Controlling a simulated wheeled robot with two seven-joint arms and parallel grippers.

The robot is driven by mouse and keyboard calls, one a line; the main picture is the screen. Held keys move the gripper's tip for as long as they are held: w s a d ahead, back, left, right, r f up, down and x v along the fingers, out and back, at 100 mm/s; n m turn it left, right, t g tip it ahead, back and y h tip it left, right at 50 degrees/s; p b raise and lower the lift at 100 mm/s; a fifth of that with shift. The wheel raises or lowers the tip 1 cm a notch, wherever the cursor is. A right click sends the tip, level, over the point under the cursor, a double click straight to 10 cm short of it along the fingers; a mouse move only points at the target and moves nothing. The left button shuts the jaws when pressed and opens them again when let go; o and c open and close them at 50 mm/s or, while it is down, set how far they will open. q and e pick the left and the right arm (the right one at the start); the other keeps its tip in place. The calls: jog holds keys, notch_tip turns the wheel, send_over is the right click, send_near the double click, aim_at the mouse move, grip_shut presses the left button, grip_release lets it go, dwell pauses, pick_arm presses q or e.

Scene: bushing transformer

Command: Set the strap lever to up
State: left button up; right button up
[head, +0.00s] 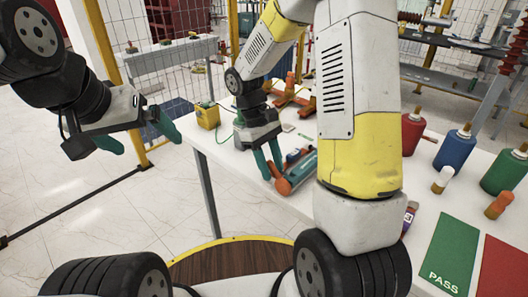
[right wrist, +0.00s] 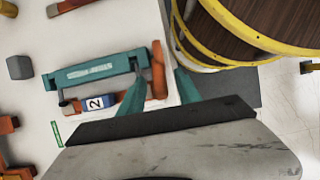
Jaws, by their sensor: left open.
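The strap device is a teal bar (right wrist: 90,74) with an orange lever (right wrist: 158,70) at one end. In the head view the orange lever (head: 283,187) is at the table's near edge, partly hidden by my right arm and fingers. My right gripper (head: 274,174) points down at it. In the right wrist view my right gripper's fingers (right wrist: 160,82) stand apart on either side of the lever; contact cannot be told. My left gripper (head: 150,144) is open and empty, off the table at the left.
The white table (head: 218,150) also carries a yellow box (head: 207,115), red (head: 412,131), blue (head: 455,150) and green (head: 505,170) bottles, and a green PASS mat (head: 446,252). A round wooden top with a yellow rim (head: 215,245) stands close in front.

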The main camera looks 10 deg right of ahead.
jog(key=shift+c, duration=0.2)
grip_shut()
dwell(1.2)
